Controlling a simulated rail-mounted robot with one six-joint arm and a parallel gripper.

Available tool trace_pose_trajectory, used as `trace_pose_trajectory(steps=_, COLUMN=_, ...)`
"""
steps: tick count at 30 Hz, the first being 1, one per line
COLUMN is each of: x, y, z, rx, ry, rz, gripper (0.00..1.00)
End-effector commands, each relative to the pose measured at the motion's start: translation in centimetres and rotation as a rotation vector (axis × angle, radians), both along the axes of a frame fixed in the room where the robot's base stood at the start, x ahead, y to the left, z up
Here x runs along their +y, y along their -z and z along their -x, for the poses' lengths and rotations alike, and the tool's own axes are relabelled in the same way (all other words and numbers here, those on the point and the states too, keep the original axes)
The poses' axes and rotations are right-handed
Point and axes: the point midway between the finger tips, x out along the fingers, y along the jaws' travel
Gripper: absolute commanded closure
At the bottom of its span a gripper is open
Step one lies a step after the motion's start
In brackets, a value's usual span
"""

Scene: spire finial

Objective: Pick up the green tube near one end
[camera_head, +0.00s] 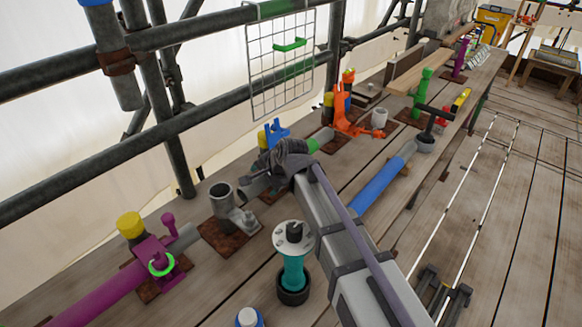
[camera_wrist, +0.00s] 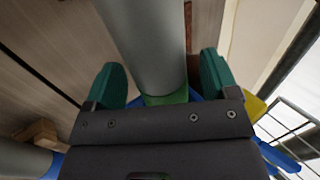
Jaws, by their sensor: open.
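In the wrist view my gripper (camera_wrist: 161,82) is open, with one teal finger on each side of a thick grey tube (camera_wrist: 148,45). A green band (camera_wrist: 166,98) shows on this tube close to the gripper body. Gaps show between the fingers and the tube; I cannot tell how deep the tube sits between them. In the head view a short tube with a grey end (camera_head: 325,134) and a green part (camera_head: 313,145) lies just beyond my dark wrist, which hides the rest of it and my fingertips.
A blue bracket (camera_head: 275,131) stands close to my wrist, and an orange clamp (camera_head: 344,115) stands beyond. A grey cup (camera_head: 222,205), a teal post (camera_head: 293,268), a magenta tube (camera_head: 100,300) and a blue tube (camera_head: 378,185) are around my arm. Scaffold pipes run along the left.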

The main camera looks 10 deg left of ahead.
Motion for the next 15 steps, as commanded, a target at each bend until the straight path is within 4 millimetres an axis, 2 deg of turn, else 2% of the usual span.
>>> trace_pose_trajectory(steps=2, x=-0.04, y=-0.19, z=0.02, rx=0.000, ry=0.000, rz=0.000, gripper=0.20)
trace_pose_trajectory(steps=15, x=-0.07, y=-0.19, z=0.03, rx=0.000, ry=0.000, rz=0.000, gripper=0.61)
